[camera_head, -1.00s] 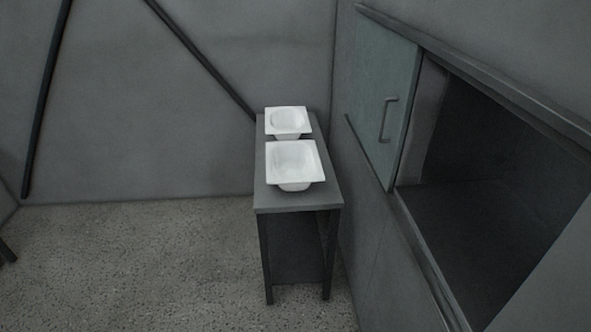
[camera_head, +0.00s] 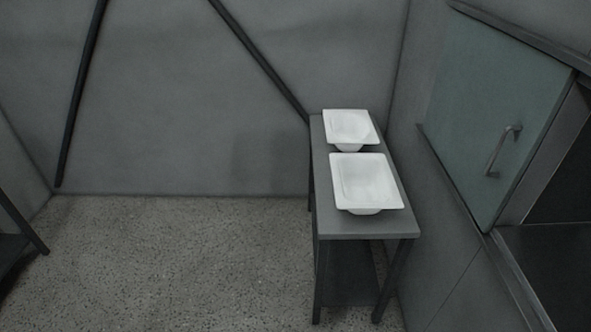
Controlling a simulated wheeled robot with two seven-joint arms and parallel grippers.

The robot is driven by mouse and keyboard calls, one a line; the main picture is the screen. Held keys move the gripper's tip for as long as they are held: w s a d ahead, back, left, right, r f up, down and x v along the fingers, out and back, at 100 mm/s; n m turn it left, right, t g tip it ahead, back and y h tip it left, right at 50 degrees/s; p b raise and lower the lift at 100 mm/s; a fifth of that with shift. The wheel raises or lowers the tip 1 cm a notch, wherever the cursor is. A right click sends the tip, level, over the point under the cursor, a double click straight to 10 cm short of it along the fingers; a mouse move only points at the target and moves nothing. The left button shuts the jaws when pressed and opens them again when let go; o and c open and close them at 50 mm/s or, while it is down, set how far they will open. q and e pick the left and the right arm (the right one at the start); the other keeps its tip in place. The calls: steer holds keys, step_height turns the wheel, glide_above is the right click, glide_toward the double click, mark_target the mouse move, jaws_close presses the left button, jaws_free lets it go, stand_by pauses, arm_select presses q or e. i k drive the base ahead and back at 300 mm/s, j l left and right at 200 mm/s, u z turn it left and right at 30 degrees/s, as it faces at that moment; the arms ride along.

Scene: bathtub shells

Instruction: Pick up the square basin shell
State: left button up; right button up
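Two white basin shells sit one behind the other on a narrow grey table (camera_head: 385,226). The nearer shell (camera_head: 366,180) has a flat, four-cornered rim and a hollow with fairly straight sides. The farther shell (camera_head: 350,127) also has a four-cornered rim, and its hollow looks more rounded. I cannot tell for sure which of them is the square basin shell. A small gap shows between the two shells. Neither of my grippers is in view.
Speckled floor (camera_head: 190,260) is clear left of the table. Part of a dark frame (camera_head: 22,232) stands at far left.

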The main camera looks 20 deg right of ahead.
mark_target(364, 183)
steer(key=i+j+u, duration=0.1)
steer(key=i+u, duration=0.35)
steer(key=i, duration=0.65)
steer(key=i+z, duration=0.3)
steer(key=i+j+z, duration=0.4)
steer(key=z, duration=0.3)
steer(key=i+j+z, duration=0.2)
steer(key=z, duration=0.15)
steer(key=i+j+z, duration=0.25)
steer(key=z, duration=0.15)
steer(key=i+j+z, duration=0.15)
steer(key=j+z, duration=0.25)
steer(key=i+j+z, duration=0.1)
steer(key=j+z, duration=1.25)
